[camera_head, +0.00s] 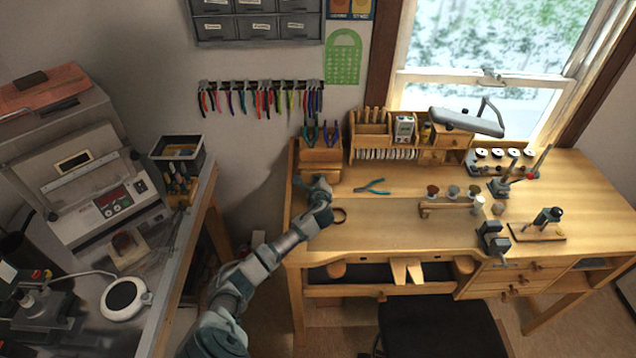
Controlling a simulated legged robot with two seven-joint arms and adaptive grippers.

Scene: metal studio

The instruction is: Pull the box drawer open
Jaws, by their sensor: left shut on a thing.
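A small wooden box (318,156) stands at the back left of the wooden workbench, with pliers standing up at its back. My left arm reaches in from the lower left. My left gripper (320,183) is at the front of this box and shut on the box drawer, most likely at its handle. The gripper hides the handle and part of the drawer front, so I cannot tell how far the drawer stands out. My right gripper is not in view.
A wooden organizer (370,140) stands right of the box. The bench's middle front is mostly clear.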

